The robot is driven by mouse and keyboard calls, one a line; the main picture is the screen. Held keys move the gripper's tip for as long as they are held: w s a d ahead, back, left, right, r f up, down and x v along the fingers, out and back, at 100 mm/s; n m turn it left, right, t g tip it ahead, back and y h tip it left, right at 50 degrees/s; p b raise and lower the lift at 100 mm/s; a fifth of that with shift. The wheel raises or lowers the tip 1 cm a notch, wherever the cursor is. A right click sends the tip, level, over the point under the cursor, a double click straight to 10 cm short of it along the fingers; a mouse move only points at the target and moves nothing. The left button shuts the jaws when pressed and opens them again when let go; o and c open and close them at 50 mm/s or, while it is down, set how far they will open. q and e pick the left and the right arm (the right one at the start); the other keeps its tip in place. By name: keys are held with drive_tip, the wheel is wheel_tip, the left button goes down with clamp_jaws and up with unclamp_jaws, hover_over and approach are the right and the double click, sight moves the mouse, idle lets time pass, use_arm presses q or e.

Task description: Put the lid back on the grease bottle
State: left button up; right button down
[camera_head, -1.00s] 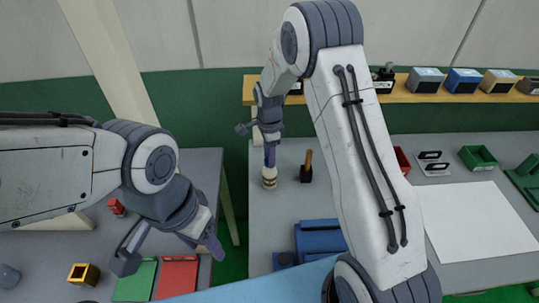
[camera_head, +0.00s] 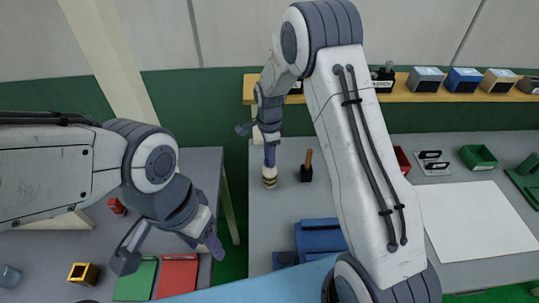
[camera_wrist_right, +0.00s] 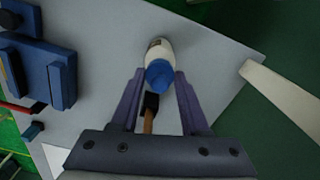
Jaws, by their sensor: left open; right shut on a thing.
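The white grease bottle (camera_head: 270,181) with a dark band stands upright near the left edge of the right-hand bench. My right gripper (camera_head: 269,158) points down directly over it. In the right wrist view the blue lid (camera_wrist_right: 160,75) sits between the fingertips of my right gripper (camera_wrist_right: 159,78), which is shut on it. The white bottle (camera_wrist_right: 158,50) shows just behind and below the lid. I cannot tell whether lid and bottle neck touch. My left gripper (camera_head: 170,255) is open and empty above the left-hand bench.
A wooden-handled brush-like tool (camera_head: 307,167) stands close to the right of the bottle. A blue case (camera_head: 321,236) lies nearer me. A shelf (camera_head: 430,98) with several boxes runs behind. Green (camera_head: 135,279) and red (camera_head: 178,277) panels lie under my left gripper.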

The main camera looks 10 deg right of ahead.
idle(0.4)
unclamp_jaws()
drive_tip(key=shift+r, duration=0.1)
drive_tip(key=shift+r+p, duration=2.65)
drive_tip(key=shift+r, duration=0.75)
clamp_jaws()
drive_tip(key=shift+f, duration=0.1)
drive_tip(key=shift+f+b, duration=1.85)
drive_tip(key=shift+f, duration=0.8)
